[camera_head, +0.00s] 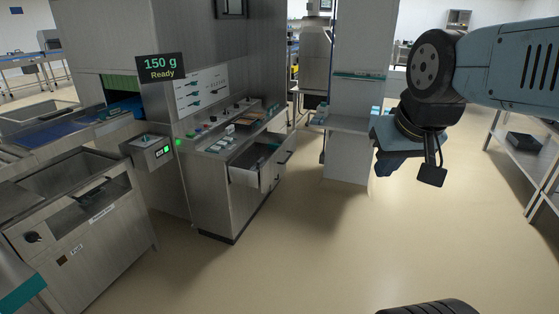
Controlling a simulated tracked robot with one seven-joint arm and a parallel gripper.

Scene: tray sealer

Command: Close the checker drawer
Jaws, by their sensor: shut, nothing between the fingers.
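An open drawer (243,177) sticks out from the front of a grey metal cabinet (222,205), below its control top. It has a dark bar handle (284,157) on its front, and some small items seem to lie inside. It is the only drawer I see pulled out; I cannot read a name on it. My gripper (391,168) hangs at the end of my blue arm, to the right of the drawer and well apart from it. It points down, is shut and holds nothing.
A display (161,67) reads "150 g Ready" above the machine. A pale column with a shelf (350,124) stands behind my gripper. A metal rack (537,150) stands at the right edge. The floor (300,240) in front of the drawer is clear.

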